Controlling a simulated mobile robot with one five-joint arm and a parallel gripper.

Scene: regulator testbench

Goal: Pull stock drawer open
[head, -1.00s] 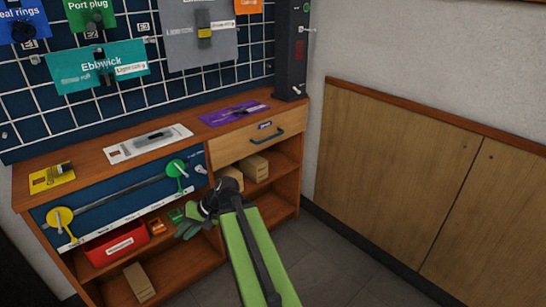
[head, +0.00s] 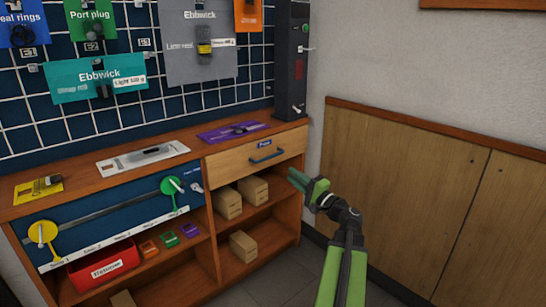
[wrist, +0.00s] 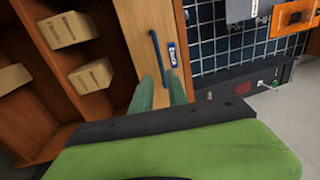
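The stock drawer has a light wooden front (head: 225,163) at the upper right of the bench and appears shut, flush with the frame. Its dark blue bar handle (head: 267,156) runs across the front; in the wrist view the handle (wrist: 156,52) shows upright, just beyond the fingertips. A small blue label (head: 264,144) sits above the handle. My gripper (head: 291,176) is in front of the drawer, to the right of and below the handle. In the wrist view its two green fingers (wrist: 159,80) are apart with nothing between them.
Cardboard boxes (head: 253,189) stand on open shelves below the drawer. A purple card (head: 232,131) lies on the bench top (head: 205,143). A dark upright post (head: 291,60) stands at the bench's back right corner. Wood wall panelling (head: 400,180) is to the right. The floor before the bench is clear.

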